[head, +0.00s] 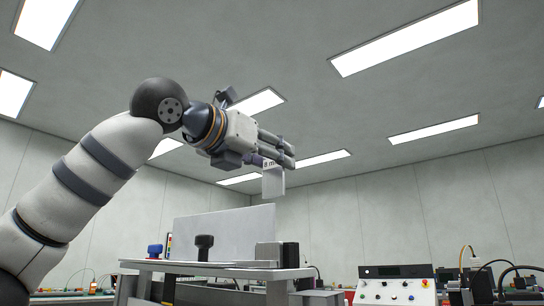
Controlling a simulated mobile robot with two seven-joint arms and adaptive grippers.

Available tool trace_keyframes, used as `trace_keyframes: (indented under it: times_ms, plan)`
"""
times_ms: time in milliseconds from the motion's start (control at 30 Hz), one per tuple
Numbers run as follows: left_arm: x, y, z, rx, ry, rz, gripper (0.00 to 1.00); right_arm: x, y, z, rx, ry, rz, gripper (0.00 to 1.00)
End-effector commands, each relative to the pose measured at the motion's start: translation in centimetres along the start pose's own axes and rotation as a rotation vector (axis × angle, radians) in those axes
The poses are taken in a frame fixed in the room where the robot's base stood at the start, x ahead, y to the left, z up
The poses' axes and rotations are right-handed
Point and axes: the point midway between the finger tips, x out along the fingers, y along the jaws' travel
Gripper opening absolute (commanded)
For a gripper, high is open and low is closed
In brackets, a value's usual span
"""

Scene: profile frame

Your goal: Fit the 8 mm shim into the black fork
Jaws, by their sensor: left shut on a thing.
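My left gripper (284,152) reaches in from the left and is shut on a pale flat plate with a label beginning "8 m", the 8 mm shim (273,184). The shim hangs down from the fingers, in the air above the bench fixture (215,269) and apart from it. A black upright piece (204,247) and a black block (291,255) stand on the fixture. I cannot tell whether either is the black fork; no fork slot shows from this low angle. My right gripper is not in view.
A blue knob (155,250) stands at the fixture's left and a grey block (268,252) at its right. A light upright panel (226,233) rises behind them. A control box (395,287) with knobs and cables sits at the right. The air around the gripper is clear.

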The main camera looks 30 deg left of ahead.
Motion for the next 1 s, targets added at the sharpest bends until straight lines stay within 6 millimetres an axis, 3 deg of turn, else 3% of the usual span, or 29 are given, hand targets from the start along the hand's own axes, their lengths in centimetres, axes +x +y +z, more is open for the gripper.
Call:
trace_keyframes:
  times_ms: [100,400,1000]
  plan:
    - [0.8,0.1,-2.6,0.000,0.016,0.001,0.08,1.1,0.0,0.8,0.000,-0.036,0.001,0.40]
    - [0.7,0.1,-6.0,0.000,0.014,0.001,0.08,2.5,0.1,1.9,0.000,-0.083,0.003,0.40]
    - [0.3,0.1,-6.7,-0.001,0.008,0.000,0.08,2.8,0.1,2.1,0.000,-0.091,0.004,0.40]
